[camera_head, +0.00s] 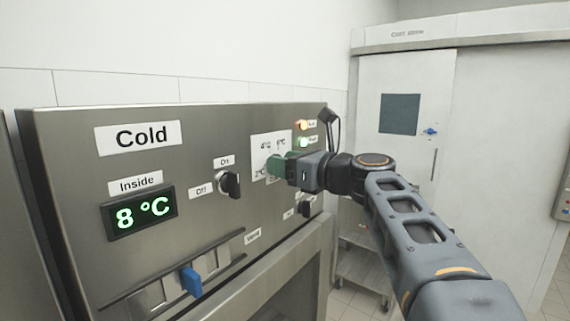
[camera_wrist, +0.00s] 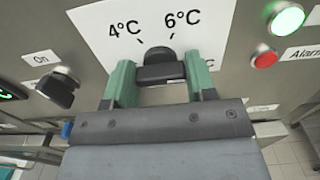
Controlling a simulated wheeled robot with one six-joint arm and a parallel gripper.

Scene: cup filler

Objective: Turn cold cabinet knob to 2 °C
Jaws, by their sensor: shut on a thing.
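The temperature knob (camera_wrist: 160,66) is black and sits on a white scale plate (camera_wrist: 85,18) marked 4 °C and 6 °C at the top in the wrist view. My gripper (camera_wrist: 160,77) has its two green fingers at either side of the knob and is shut on it. In the head view my gripper (camera_head: 273,166) reaches the plate from the right and hides the knob. A 2 °C mark shows at the plate's lower left there. Where the knob points is not clear. The cold cabinet panel (camera_head: 75,160) carries an Inside display (camera_head: 140,213) reading 8 °C.
An On/Off switch (camera_head: 230,184) is left of the scale plate. Another black knob (camera_head: 305,208) is lower right. A blue slider (camera_head: 191,281) sits low on the panel. A white door (camera_head: 400,150) stands behind.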

